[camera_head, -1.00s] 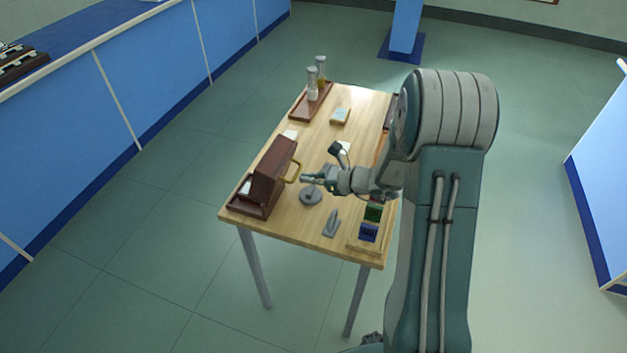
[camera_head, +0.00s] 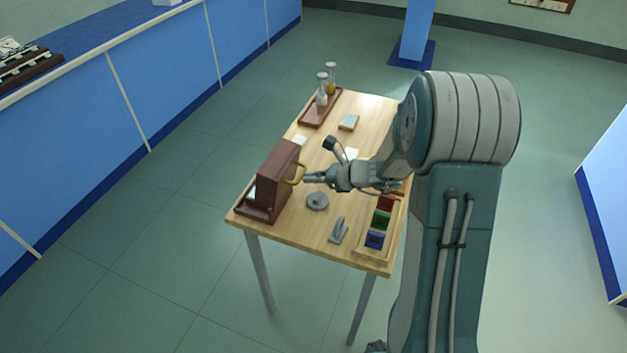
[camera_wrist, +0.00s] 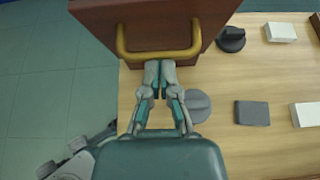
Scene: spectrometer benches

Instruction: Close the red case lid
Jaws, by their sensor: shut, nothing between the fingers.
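The reddish-brown case stands at the left front corner of the wooden table, its base (camera_head: 256,213) flat on the top. Its lid (camera_head: 277,178) is raised, standing close to upright, with a brass handle (camera_head: 299,176) on the side facing my arm. In the wrist view the lid (camera_wrist: 155,22) fills the top, with the handle (camera_wrist: 160,55) across it. My gripper (camera_head: 309,177) is shut and empty, its fingertips (camera_wrist: 160,68) right at the handle's bar. I cannot tell whether they touch it. The lid hides most of the case's inside.
A grey round disc (camera_head: 317,201) and a grey stand (camera_head: 339,230) are near my gripper. A tray with coloured blocks (camera_head: 380,220) is at the right front. A tray with bottles (camera_head: 321,107) is at the back. The table's left edge is close to the case.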

